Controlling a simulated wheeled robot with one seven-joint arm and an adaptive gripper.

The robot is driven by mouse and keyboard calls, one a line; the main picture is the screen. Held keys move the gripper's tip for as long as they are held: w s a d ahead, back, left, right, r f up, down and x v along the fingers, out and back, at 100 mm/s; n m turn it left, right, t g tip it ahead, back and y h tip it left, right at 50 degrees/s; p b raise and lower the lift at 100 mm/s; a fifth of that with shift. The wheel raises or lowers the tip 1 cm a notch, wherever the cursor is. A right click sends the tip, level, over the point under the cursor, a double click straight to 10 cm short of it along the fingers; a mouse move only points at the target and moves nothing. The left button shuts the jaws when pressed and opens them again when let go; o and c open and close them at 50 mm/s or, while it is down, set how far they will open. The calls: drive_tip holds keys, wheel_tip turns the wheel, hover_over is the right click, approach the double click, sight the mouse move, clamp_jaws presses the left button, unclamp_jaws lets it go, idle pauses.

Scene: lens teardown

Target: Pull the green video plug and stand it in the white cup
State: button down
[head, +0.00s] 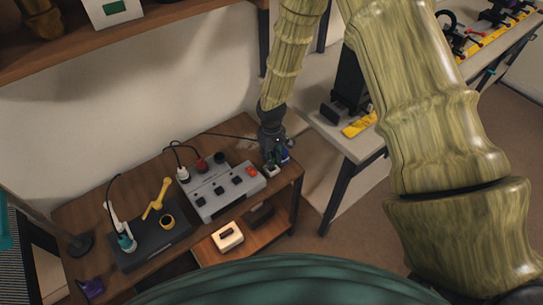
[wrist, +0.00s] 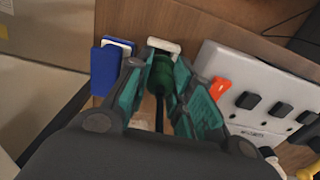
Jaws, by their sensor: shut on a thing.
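My gripper (head: 272,157) points down at the right end of the wooden bench. In the wrist view its teal-padded fingers (wrist: 165,95) are shut on the green plug (wrist: 162,76), with a dark cord running from the plug back between the fingers. A white object, seemingly the white cup (wrist: 163,45), shows just beyond the plug, and a white edge (head: 271,172) shows under the gripper in the head view. The fingers and plug hide most of it. I cannot tell whether the plug is inside it or above it.
A blue box (wrist: 104,68) stands close left of the fingers in the wrist view. A grey panel (head: 225,190) with black sockets and an orange switch (wrist: 220,88) lies on the other side.

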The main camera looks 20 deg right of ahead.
drive_tip(key=shift+f+b, duration=0.65)
drive_tip(key=shift+f, duration=0.9)
idle(1.4)
drive_tip(key=c, duration=1.2)
unclamp_jaws()
drive_tip(key=shift+o, duration=0.2)
wheel_tip(320, 180, up, 12)
drive_tip(key=shift+f, duration=0.1)
